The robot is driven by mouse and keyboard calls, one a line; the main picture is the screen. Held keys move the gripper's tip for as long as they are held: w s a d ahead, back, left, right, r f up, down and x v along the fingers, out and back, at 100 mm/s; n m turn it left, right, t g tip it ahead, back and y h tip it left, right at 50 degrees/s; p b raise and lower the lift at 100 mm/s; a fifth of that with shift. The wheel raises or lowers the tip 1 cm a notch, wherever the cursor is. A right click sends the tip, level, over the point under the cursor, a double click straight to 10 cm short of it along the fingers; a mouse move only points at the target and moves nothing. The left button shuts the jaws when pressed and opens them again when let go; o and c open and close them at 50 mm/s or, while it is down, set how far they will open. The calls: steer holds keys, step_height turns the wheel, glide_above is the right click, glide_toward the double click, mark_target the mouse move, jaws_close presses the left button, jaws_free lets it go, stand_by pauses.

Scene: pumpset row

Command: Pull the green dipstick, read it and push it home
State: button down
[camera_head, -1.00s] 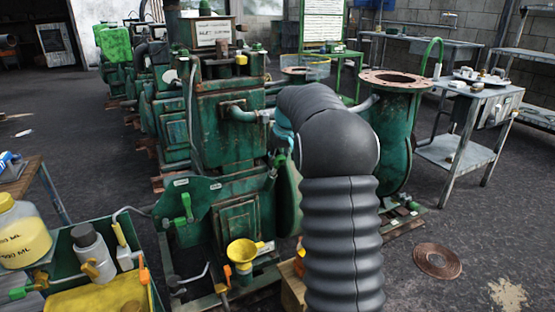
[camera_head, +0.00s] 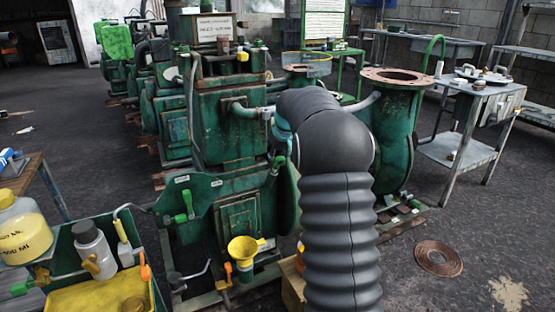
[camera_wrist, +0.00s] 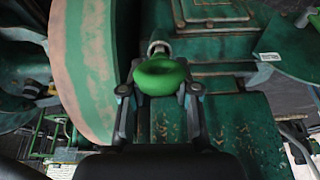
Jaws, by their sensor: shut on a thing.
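The green dipstick's rounded handle (camera_wrist: 160,76) is in the middle of the wrist view. My gripper (camera_wrist: 160,90) has one finger on each side of it and is shut on it. A pale metal collar (camera_wrist: 157,47) shows just beyond the handle. The rest of the dipstick is hidden, so I cannot tell how far it sits in its tube, and no reading shows. In the head view, my dark arm covers most of the gripper, and a small green knob (camera_head: 279,163) shows at the engine's right side.
The green engine (camera_head: 228,130) stands directly behind my arm. A large pale-edged wheel (camera_wrist: 92,70) is close on the left in the wrist view. A yellow funnel (camera_head: 243,249) stands low at the front. A tray (camera_head: 150,290) with bottles is at lower left.

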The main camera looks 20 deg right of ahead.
steer(key=shift+w+x, duration=0.2)
steer(key=shift+x, duration=1.1)
steer(key=c, duration=0.8)
jaws_free()
steer(key=shift+o, duration=0.2)
steer(key=shift+r, duration=0.1)
steer(key=v, duration=1.2)
